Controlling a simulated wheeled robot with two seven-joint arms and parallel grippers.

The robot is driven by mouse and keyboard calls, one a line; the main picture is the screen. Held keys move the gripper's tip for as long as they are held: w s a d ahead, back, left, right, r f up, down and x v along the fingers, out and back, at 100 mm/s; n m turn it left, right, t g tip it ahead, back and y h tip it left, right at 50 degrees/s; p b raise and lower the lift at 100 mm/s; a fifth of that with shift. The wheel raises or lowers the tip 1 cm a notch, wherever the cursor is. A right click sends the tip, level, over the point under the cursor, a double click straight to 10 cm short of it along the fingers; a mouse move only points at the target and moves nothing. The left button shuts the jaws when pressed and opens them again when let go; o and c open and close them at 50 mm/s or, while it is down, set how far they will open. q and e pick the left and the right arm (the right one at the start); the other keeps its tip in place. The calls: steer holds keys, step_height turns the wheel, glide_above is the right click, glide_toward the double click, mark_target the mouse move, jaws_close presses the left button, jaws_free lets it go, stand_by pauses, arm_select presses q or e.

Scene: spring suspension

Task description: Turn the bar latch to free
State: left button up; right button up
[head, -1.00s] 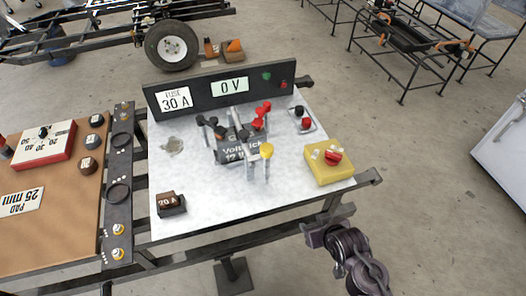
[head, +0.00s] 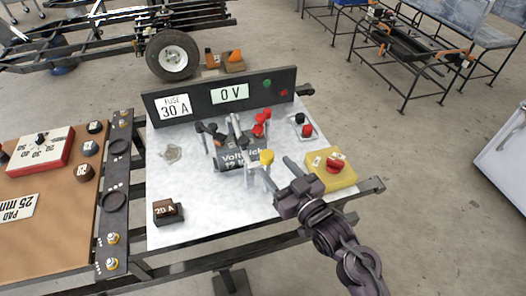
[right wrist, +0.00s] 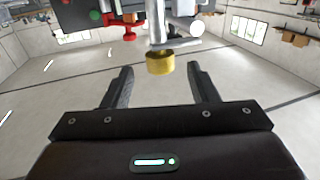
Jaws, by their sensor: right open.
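My right gripper (head: 277,173) is open and empty, just in front and to the right of the knob. In the right wrist view its two fingers (right wrist: 160,85) stand apart, with the knob beyond their tips. My left gripper is not in view.
A yellow box with a red knob (head: 320,178) stands close to the right of my right gripper. A dark panel (head: 221,101) reading 0 V runs along the back. Red terminal parts (head: 261,121) rise near the battery. A 20 A fuse block (head: 167,212) sits front left.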

mark_target(263, 152)
steer(key=x, duration=0.7)
steer(key=shift+c, duration=0.2)
steer(key=c, duration=0.9)
